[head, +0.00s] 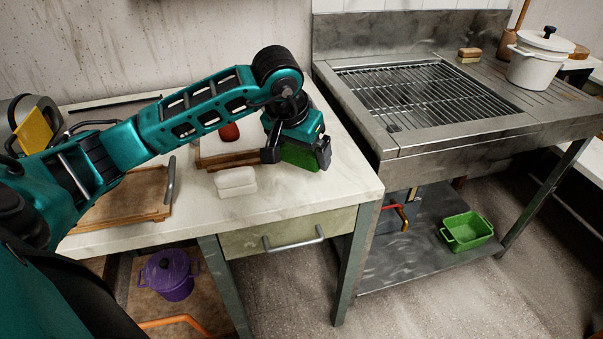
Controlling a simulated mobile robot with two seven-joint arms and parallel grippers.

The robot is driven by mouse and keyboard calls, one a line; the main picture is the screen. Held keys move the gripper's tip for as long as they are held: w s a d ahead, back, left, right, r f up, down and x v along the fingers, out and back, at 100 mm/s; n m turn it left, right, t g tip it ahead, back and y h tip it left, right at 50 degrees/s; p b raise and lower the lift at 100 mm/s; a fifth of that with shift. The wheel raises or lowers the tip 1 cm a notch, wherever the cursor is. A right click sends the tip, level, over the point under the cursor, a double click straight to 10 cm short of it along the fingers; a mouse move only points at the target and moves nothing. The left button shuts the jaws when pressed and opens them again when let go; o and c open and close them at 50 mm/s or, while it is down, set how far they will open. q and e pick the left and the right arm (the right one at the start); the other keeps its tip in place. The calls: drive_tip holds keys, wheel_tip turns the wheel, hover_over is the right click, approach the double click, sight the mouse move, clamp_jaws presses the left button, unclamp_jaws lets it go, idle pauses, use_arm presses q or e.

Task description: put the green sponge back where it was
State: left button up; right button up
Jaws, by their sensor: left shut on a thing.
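The green sponge (301,156) is between the fingers of my left gripper (298,157), near the right end of the white countertop (330,185). The gripper points down and is shut on the sponge. Part of the sponge is hidden by the fingers, and I cannot tell whether it touches the surface below. A wooden-edged tray (225,158) lies just left of the gripper, with a dark red item (229,132) at it. A white block, like a sponge (235,181), sits in front of the tray. My right gripper does not show.
A wooden board or tray (125,197) with a metal handle lies at the left on the counter. To the right is a steel sink unit with a grate (430,95), a white pot (541,62) and a tan sponge-like block (469,54). A green bin (467,231) sits on the lower shelf.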

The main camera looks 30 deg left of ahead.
sight(300, 166)
use_arm(q)
drive_tip(key=shift+f, duration=2.7)
drive_tip(key=shift+b, duration=0.3)
drive_tip(key=shift+f, duration=0.2)
drive_tip(key=o, duration=0.9)
drive_tip(key=shift+o, duration=0.2)
drive_tip(key=shift+r, duration=0.1)
